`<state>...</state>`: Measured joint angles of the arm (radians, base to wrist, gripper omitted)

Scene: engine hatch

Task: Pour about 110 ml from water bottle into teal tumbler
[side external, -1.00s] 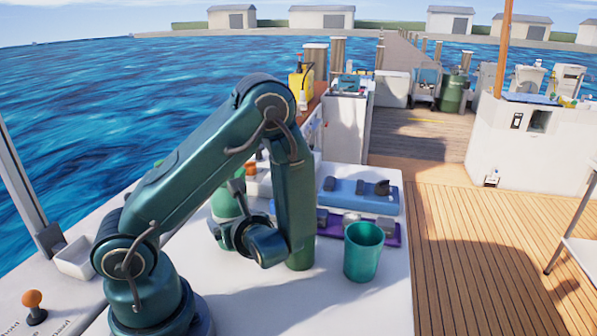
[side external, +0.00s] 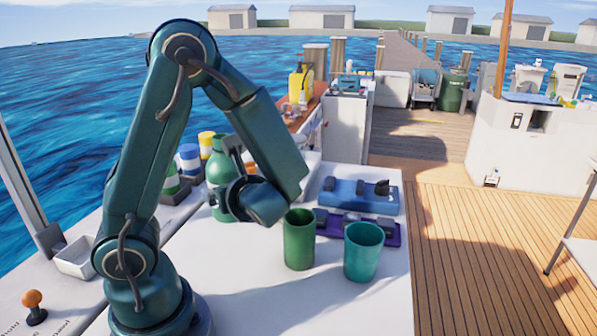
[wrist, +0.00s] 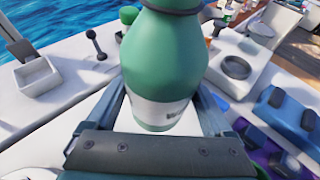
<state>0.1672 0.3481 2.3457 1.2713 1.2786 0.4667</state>
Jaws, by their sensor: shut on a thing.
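The green water bottle (side external: 218,165) is upright in my gripper (side external: 227,192), partly hidden by the jaws and wrist in the side external view. In the wrist view the bottle (wrist: 165,55), with a white label, stands between the two fingers of my gripper (wrist: 160,105). Its top is cut off there. The teal tumbler (side external: 364,255) stands upright on the white counter, to the right of the bottle and apart from it. I cannot see what is inside the tumbler.
A darker green tumbler (side external: 299,243) stands just left of the teal one. Behind them lie a purple tray (side external: 393,236) and a blue tray (side external: 350,200) with dark items. Cans (side external: 189,160) stand behind the bottle. The front of the counter (side external: 270,305) is clear.

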